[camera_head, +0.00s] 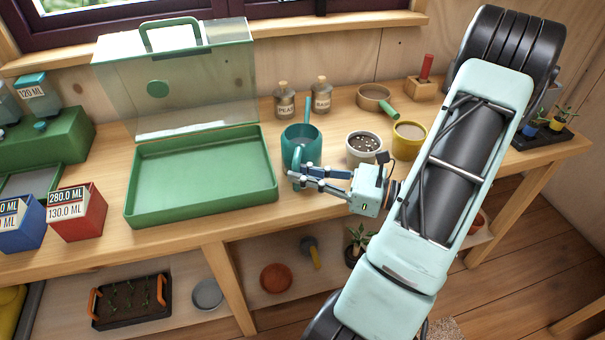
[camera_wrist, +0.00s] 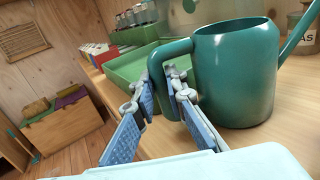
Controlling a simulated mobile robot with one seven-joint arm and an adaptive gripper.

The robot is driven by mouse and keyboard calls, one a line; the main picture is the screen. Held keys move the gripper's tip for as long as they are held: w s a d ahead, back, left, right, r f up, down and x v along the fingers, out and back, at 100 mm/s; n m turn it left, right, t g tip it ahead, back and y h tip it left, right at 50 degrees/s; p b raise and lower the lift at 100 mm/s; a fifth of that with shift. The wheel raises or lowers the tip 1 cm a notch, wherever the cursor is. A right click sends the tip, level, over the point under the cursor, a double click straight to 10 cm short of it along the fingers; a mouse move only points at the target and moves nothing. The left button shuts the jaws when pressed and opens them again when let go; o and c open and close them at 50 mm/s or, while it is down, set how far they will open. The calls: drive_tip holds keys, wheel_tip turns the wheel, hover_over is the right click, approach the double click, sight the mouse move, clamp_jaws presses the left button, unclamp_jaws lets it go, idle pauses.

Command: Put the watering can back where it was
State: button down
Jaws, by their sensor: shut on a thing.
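The teal watering can (camera_head: 301,143) stands upright at the workbench, right of the green tray, with its spout pointing up and away. In the wrist view the can (camera_wrist: 236,75) fills the right half, its handle to the left. My gripper (camera_head: 296,176) reaches in from the right in the head view. In the wrist view its fingers (camera_wrist: 163,92) are on either side of the handle and closed on it. The can's base looks at or very near the bench top; I cannot tell whether it touches.
The green tray with a clear lid (camera_head: 203,198) is close on the left. A pot of dark soil (camera_head: 362,147), a yellow pot (camera_head: 409,138) and a sieve with a green handle (camera_head: 376,98) stand to the right. Two corked bottles (camera_head: 285,101) stand behind.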

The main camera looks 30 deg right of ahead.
drive_tip(key=c, duration=2.4)
unclamp_jaws()
drive_tip(key=shift+f, duration=0.15)
drive_tip(key=o, duration=0.4)
drive_tip(key=shift+o, duration=0.2)
drive_tip(key=shift+r, duration=0.3)
drive_tip(key=v, duration=1.2)
drive_tip(key=shift+f, duration=0.2)
